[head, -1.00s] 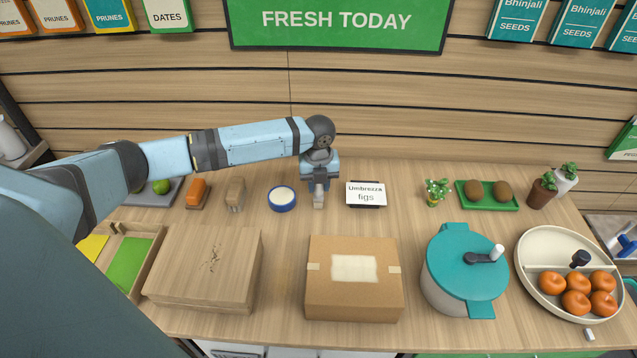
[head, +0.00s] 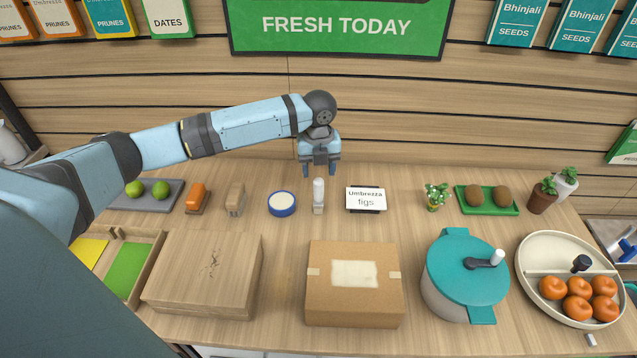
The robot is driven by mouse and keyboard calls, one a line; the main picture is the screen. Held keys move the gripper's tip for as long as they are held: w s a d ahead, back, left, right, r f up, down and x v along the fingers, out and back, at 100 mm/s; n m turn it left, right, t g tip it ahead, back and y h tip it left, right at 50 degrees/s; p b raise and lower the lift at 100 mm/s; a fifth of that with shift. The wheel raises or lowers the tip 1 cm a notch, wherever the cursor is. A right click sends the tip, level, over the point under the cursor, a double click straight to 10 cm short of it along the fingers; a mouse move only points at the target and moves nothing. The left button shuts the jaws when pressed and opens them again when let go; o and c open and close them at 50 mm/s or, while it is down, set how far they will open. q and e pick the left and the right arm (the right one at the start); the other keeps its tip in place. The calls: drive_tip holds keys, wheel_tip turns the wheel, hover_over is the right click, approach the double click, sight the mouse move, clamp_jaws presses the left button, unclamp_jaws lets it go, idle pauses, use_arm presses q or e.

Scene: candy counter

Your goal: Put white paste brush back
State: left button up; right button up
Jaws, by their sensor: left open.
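The white paste brush (head: 318,196) appears to be the small pale upright object on the counter, between a blue-rimmed round dish with white contents (head: 282,203) and the "Umbrezza figs" sign (head: 366,199). It stands apart from both. My left gripper (head: 320,172) is open, fingers pointing down, above and just behind the brush, with nothing between its fingers. The brush's fine details are too small to tell. My right gripper is not in view.
A cardboard box (head: 354,285) and a wooden box (head: 203,273) stand in front. A teal-lidded pot (head: 465,275) and an orange-filled bowl (head: 530,300) are at right. An orange brush-like item (head: 196,197) and a tan one (head: 235,199) stand left of the dish.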

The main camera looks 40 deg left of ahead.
use_arm(q)
wheel_tip(320, 180, up, 5)
drive_tip(key=shift+f, duration=0.15)
idle(0.5)
